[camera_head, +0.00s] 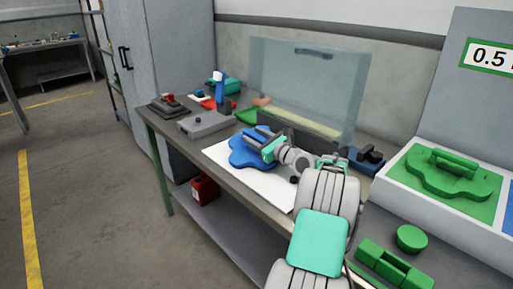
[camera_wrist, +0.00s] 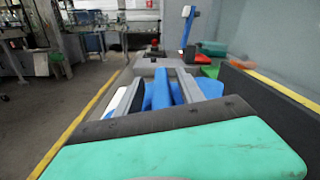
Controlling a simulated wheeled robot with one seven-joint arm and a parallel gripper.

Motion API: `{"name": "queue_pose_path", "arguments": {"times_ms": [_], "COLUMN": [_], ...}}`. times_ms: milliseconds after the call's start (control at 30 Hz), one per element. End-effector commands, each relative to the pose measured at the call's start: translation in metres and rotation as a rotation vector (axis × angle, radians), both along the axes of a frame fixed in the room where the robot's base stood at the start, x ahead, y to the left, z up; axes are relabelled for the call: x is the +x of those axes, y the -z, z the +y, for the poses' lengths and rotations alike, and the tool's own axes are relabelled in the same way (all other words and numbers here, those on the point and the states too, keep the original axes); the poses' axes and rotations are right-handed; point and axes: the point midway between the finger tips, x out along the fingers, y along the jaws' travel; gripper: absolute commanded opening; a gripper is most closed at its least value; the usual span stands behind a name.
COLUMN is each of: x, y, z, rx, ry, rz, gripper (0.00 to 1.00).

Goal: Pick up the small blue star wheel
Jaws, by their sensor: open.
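A blue lobed piece (camera_head: 247,158), which looks like the star wheel, lies on a white sheet (camera_head: 279,187) on the bench. My gripper (camera_head: 262,140) is over it in the head view and hides its upper right part. The jaws are open; I cannot tell whether they touch the piece.
A clear guard panel (camera_head: 305,90) stands behind the sheet. At right are a white board with a green insert (camera_head: 440,210) and a green round knob (camera_head: 411,238).

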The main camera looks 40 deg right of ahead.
Motion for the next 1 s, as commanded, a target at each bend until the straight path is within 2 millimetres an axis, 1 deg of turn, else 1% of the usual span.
{"name": "queue_pose_path", "arguments": {"times_ms": [33,100,267,800,833,1000], "x": [0.0051,0.0076,0.0067,0.0057,0.0057,0.0056], "y": [0.0002,-0.0002,-0.0003,-0.0002,-0.0002,-0.0001], "z": [-0.0001,-0.0006,-0.0016,-0.0026,-0.0026,-0.0027], "rx": [-0.001,0.0,0.0,-0.001,-0.001,-0.001], "ry": [0.0,0.001,0.003,0.004,0.004,0.005], "rz": [0.0,0.0,-0.001,0.0,0.0,0.0], "gripper": [0.45,0.45,0.45,0.01,0.0,0.0]}}
